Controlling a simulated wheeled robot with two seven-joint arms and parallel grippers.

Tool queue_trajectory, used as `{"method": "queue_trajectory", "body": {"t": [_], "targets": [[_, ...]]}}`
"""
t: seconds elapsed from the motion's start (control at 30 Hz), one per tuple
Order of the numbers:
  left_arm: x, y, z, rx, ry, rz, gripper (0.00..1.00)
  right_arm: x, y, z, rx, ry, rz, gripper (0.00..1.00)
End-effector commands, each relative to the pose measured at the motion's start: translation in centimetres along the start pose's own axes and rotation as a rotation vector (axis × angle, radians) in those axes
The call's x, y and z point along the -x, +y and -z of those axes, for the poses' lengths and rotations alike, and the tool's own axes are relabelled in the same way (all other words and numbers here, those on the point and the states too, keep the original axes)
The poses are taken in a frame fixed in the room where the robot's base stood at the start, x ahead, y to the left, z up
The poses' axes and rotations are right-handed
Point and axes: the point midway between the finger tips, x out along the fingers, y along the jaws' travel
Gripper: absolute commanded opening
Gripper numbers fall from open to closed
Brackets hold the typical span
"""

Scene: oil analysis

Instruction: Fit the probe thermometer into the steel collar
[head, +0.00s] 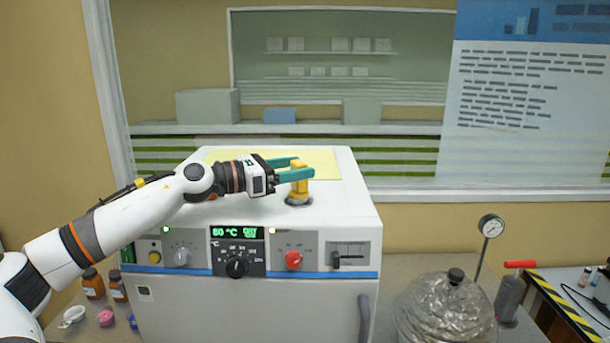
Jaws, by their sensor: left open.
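A yellow upright piece (300,189), which looks like the probe thermometer's handle, stands on top of the white oven. Its foot is at a dark grey ring that looks like the steel collar (299,201). I cannot tell how deep it sits there. My left gripper (302,168) is open, with its teal fingers level around the yellow piece. The near finger hides its middle. I cannot tell whether the fingers touch it. My right gripper is not in view.
The white oven (250,308) has knobs and a green display (238,233). A wrapped glass vessel (445,310), a dial gauge on a stem (491,227) and a red-handled cylinder (509,295) stand at right. Brown bottles (93,285) stand at left.

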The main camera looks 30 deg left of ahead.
Motion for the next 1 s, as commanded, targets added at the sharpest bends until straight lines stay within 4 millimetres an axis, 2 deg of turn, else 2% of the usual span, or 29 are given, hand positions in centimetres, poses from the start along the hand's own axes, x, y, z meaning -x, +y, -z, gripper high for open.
{"method": "queue_trajectory", "body": {"t": [0.03, 0.2, 0.5, 0.7, 1.0], "targets": [[1.1, -0.2, -0.9, -0.002, -0.002, 0.006, 0.63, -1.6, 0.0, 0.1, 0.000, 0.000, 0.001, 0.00], [4.3, -0.1, -1.0, -0.002, -0.002, 0.004, 0.63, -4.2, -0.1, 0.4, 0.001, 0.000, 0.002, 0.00], [8.1, -0.1, -0.5, -0.001, -0.001, 0.003, 0.63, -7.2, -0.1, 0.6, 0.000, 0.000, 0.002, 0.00], [8.9, 0.0, -0.1, 0.000, 0.000, 0.001, 0.63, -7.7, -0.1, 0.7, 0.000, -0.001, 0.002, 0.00], [8.9, 0.0, 0.0, 0.000, 0.000, 0.000, 0.63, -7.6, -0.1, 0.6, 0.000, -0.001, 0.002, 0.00]]}}
